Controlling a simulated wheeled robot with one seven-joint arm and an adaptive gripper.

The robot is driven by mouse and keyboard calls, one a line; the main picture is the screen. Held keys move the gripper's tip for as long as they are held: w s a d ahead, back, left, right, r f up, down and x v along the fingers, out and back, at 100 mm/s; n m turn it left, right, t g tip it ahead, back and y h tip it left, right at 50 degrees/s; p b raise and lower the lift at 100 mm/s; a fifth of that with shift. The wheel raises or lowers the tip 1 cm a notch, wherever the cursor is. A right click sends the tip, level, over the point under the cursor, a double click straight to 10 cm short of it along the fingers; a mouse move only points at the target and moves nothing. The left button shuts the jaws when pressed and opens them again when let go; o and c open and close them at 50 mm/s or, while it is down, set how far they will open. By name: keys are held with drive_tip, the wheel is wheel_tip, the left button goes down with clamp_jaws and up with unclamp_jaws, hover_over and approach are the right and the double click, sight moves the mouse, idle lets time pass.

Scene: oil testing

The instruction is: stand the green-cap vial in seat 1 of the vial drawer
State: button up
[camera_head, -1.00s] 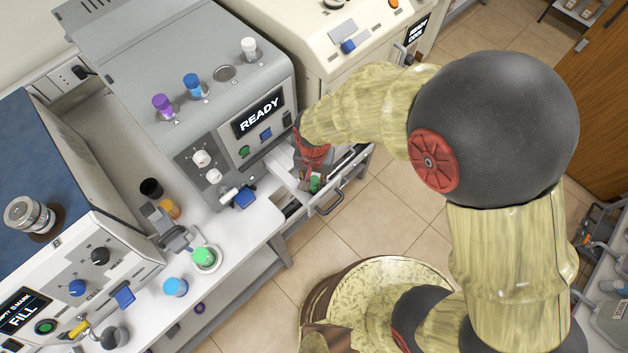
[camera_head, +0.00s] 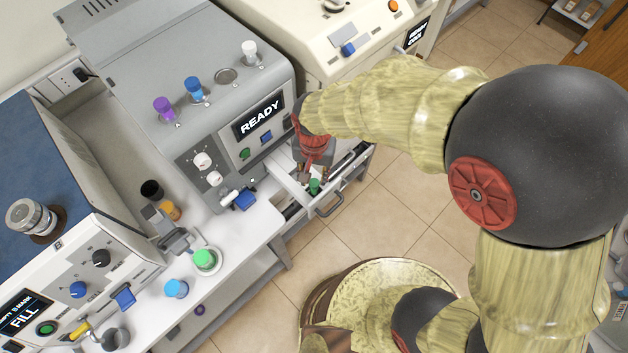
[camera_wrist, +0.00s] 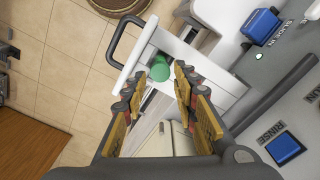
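The green-cap vial (camera_head: 314,186) is in the pulled-out vial drawer (camera_head: 330,203). Only its round green cap (camera_wrist: 160,68) shows clearly in the wrist view, near the drawer's front wall and handle. Its body and the seat number are hidden. My gripper (camera_head: 314,173) is above the drawer, close to the cap. In the wrist view my gripper (camera_wrist: 157,84) has its two fingers spread apart, with a gap between them. The cap shows just past the fingertips and looks clear of both.
A grey machine with a READY display (camera_head: 259,116) stands directly behind the drawer and carries purple, blue and white caps on top. Floor is free before the drawer.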

sight(315, 183)
wheel_tip(315, 183, up, 7)
idle(0.3)
drive_tip(key=s+d+r+t, duration=0.2)
drive_tip(key=s+d+r, duration=0.2)
drive_tip(key=d+r, duration=0.6)
drive_tip(key=s+d+r+n+t, duration=0.1)
drive_tip(key=s+d+r+t, duration=0.2)
drive_tip(key=d+r, duration=0.6)
drive_tip(key=d, duration=0.3)
drive_tip(key=shift+s+d+r+t, duration=0.3)
drive_tip(key=shift+s+d+r, duration=0.05)
drive_tip(key=shift+f, duration=0.1)
wheel_tip(315, 183, down, 12)
drive_tip(key=b, duration=1.2)
